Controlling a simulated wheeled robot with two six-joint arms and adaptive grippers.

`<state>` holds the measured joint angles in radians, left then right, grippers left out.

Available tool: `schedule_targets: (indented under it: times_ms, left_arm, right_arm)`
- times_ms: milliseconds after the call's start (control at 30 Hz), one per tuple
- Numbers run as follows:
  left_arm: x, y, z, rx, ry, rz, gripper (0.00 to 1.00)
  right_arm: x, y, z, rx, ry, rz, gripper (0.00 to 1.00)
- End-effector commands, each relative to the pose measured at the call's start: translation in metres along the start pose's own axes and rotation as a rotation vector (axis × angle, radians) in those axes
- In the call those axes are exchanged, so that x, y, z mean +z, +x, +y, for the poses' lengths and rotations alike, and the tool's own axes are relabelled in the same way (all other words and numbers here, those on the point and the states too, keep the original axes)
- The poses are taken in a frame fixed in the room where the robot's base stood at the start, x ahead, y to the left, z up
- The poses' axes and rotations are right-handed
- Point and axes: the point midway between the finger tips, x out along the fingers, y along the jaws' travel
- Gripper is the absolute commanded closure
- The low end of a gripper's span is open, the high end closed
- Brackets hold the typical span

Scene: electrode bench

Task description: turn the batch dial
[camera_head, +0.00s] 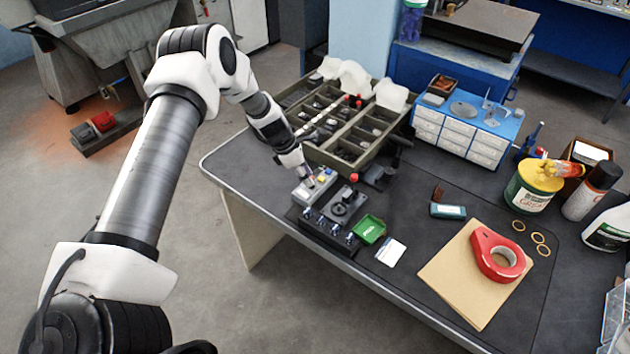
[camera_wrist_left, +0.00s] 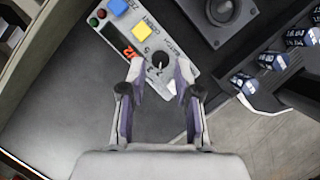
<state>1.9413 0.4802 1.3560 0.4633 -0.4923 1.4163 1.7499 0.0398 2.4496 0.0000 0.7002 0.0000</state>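The batch dial (camera_wrist_left: 159,60) is a small black knob on a light grey control box (camera_wrist_left: 185,45), with "BATCH" and numbers printed around it. My left gripper (camera_wrist_left: 160,74) is open, with one fingertip on each side of the dial; I cannot tell whether they touch it. The box also has a blue button (camera_wrist_left: 118,6), a yellow button (camera_wrist_left: 142,32) and a red-lit display, partly readable. In the head view the box (camera_head: 322,184) stands near the bench's left edge, with my left gripper (camera_head: 306,172) over it, hiding the dial. My right gripper is not in view.
A divided parts bin (camera_head: 350,130) stands behind. Red tape (camera_head: 497,256) lies on brown paper (camera_head: 465,285) at the right.

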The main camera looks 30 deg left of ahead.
Motion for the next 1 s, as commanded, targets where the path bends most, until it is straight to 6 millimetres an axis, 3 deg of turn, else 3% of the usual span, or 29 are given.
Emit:
schedule_targets:
  times_ms: [167,400,433,500,533,1000]
  left_arm:
    - [-0.001,0.024,0.0,-0.001,0.002,0.002,0.68]
    - [0.0,0.027,0.0,0.0,0.002,0.0,0.68]
    - [0.0,0.027,0.0,0.0,0.002,0.0,0.71]
    - [0.0,0.027,0.0,0.0,0.002,0.0,0.96]
    - [0.0,0.027,0.0,0.0,0.002,0.0,1.0]
    - [-0.001,0.028,0.0,-0.02,0.054,0.001,1.0]
  right_arm:
    - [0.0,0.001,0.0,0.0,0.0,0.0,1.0]
    - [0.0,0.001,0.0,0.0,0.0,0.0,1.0]
    - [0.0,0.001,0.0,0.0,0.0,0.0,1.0]
    - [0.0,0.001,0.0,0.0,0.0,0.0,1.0]
    - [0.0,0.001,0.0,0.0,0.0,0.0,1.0]
    - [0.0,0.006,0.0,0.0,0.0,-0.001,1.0]
